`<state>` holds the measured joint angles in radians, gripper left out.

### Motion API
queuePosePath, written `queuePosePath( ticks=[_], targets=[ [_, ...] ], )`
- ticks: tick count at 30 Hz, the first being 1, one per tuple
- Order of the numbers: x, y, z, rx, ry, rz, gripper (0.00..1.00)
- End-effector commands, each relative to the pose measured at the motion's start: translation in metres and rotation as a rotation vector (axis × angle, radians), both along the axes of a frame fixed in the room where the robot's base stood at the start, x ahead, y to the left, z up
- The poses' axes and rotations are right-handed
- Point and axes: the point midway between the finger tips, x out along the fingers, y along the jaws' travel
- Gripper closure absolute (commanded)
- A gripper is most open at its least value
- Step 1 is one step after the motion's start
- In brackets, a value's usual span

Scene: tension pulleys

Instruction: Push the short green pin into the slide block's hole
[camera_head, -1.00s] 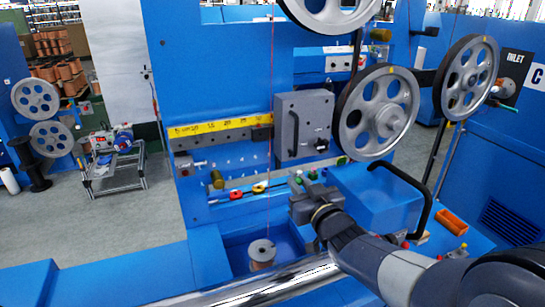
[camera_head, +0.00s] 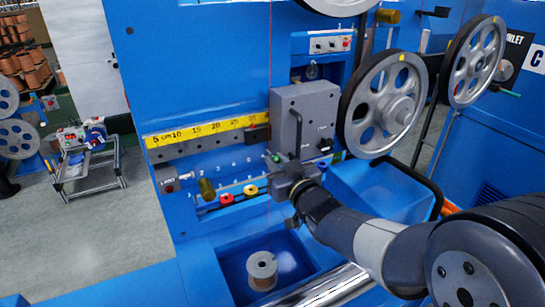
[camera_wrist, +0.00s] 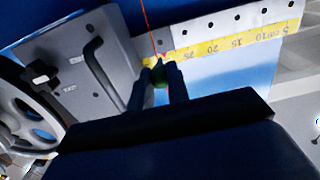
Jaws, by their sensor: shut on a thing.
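My gripper (camera_head: 277,158) is shut on a small green pin (camera_wrist: 159,76), which shows between the two fingertips in the wrist view. In the head view a bit of green shows at the fingertips. The grey slide block (camera_head: 307,108), with a black handle, sits on the blue panel just above and behind my gripper. It also shows left of the fingers in the wrist view (camera_wrist: 77,72), with small dark holes in its face. The pin appears in front of the block's lower edge. I cannot tell whether it touches, or which hole it faces.
A yellow scale (camera_head: 207,131) runs along the panel left of the block. Large grey pulleys (camera_head: 385,105) stand close on the right. A copper spool (camera_head: 262,271) sits in the recess below. A thin red wire hangs nearby.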

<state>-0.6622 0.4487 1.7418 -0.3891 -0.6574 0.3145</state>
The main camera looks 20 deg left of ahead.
Motion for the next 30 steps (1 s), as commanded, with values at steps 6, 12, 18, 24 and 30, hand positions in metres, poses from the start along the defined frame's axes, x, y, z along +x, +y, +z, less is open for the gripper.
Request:
queuePosePath(
  ticks=[6, 12, 18, 24, 30],
  targets=[
    [0.010, 0.013, 0.001, -0.001, 0.000, 0.001, 1.00],
    [0.023, 0.029, 0.002, 0.000, 0.001, 0.000, 1.00],
    [0.034, 0.043, 0.001, -0.001, 0.001, 0.000, 1.00],
    [0.040, 0.051, 0.000, 0.000, 0.000, 0.000, 1.00],
    [0.042, 0.053, 0.000, 0.000, 0.000, 0.000, 1.00]
  ],
)
